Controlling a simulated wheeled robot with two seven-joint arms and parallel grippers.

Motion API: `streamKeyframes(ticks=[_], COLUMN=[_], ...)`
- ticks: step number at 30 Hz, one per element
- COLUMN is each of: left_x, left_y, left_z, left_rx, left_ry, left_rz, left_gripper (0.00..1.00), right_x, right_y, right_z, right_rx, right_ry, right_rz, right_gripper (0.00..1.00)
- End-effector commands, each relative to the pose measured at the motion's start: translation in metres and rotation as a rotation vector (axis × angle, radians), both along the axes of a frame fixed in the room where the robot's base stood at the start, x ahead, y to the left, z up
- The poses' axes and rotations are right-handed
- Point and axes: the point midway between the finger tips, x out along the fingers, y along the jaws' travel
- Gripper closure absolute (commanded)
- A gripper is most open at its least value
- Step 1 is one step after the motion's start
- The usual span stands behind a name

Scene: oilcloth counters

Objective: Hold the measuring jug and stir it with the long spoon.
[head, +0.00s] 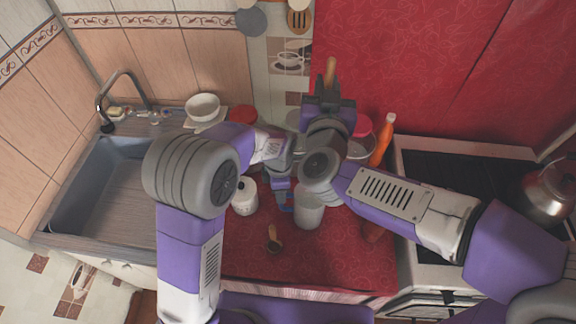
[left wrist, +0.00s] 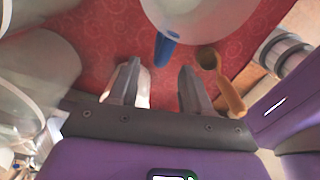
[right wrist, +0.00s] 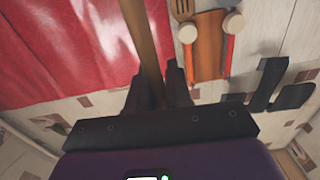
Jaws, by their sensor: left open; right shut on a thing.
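The measuring jug (head: 309,212) is pale, with a blue handle, and stands upright on the red counter. Its blue handle (left wrist: 165,48) points towards my left gripper in the left wrist view. My left gripper (left wrist: 158,88) is open, with the handle just ahead of its fingertips and the fingers apart from it. My right gripper (right wrist: 160,88) is shut on the wooden long spoon (right wrist: 143,38). In the head view the spoon (head: 331,70) rises above that gripper, behind the jug. Its other end is hidden by my right arm.
A small brown scoop (head: 273,244) lies in front of the jug. A white canister (head: 244,197) stands left of it. An orange bottle (head: 383,142) and a pink-lidded container (head: 361,126) stand behind right. The sink (head: 105,200) is left, the kettle (head: 545,190) right. The front counter is mostly clear.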

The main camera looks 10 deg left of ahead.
Motion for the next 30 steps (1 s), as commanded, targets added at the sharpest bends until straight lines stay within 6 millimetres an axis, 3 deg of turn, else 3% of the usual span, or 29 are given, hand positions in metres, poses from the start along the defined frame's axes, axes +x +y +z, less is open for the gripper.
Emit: streamKeyframes(ticks=[6, 12, 25, 26, 30], left_x=[-0.001, -0.001, 0.000, 0.000, 0.000], left_y=[0.001, 0.000, 0.000, 0.000, 0.000], left_z=[-0.044, -0.070, -0.080, -0.080, -0.080], left_rx=[0.002, 0.002, -0.001, -0.001, -0.001], left_ry=[0.005, 0.001, 0.000, 0.000, 0.000], left_rz=[0.000, -0.001, -0.001, -0.001, 0.000], left_gripper=[0.51, 0.51, 0.51, 0.53, 0.74], right_x=[0.000, 0.000, 0.000, 0.000, 0.000], right_y=[0.000, 0.000, -0.001, -0.001, -0.001], right_z=[0.000, 0.000, 0.000, 0.000, 0.000], right_rx=[0.000, 0.000, 0.000, 0.000, 0.000], right_ry=[0.000, 0.000, 0.000, 0.000, 0.000], right_rz=[-0.001, -0.001, -0.001, -0.001, -0.001], right_gripper=[1.00, 1.00, 1.00, 1.00, 1.00])
